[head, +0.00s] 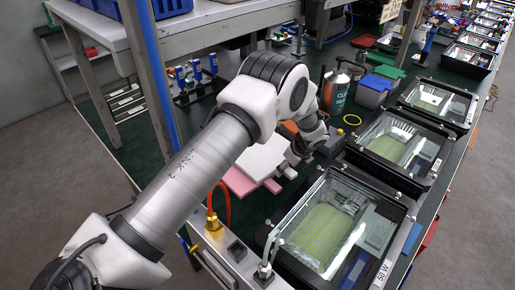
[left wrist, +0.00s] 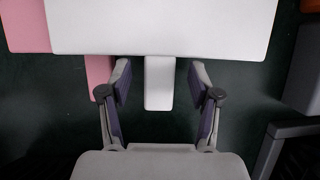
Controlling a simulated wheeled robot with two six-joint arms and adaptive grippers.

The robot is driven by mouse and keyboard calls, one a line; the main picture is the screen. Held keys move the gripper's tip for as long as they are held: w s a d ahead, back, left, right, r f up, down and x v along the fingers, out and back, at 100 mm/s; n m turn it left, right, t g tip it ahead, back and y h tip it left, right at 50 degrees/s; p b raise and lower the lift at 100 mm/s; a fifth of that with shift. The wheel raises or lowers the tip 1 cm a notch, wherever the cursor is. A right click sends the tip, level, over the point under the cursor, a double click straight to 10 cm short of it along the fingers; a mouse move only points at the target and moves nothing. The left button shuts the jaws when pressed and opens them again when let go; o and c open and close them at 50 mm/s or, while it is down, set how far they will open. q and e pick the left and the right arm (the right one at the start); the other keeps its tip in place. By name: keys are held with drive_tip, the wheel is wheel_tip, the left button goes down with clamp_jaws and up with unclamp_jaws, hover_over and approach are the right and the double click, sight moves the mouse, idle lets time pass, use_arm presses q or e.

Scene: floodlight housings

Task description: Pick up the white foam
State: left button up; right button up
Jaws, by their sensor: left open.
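The white foam (head: 262,158) is a flat pale slab on the green bench top, partly hidden by my left arm. In the left wrist view the white foam (left wrist: 160,25) spans the top, and a narrow white tab (left wrist: 158,88) extends down from it. My left gripper (left wrist: 159,82) is open, with one finger on each side of the tab and a gap on both sides. In the head view my left gripper (head: 294,164) is at the slab's right edge. My right gripper is in neither view.
Pink foam (head: 238,183) lies beside and partly under the white slab. Floodlight housings (head: 328,222) line the bench's right side, close to my gripper.

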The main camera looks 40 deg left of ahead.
use_arm(q)
drive_tip(key=c, duration=1.1)
drive_tip(key=shift+c, duration=0.2)
drive_tip(key=shift+r, duration=0.15)
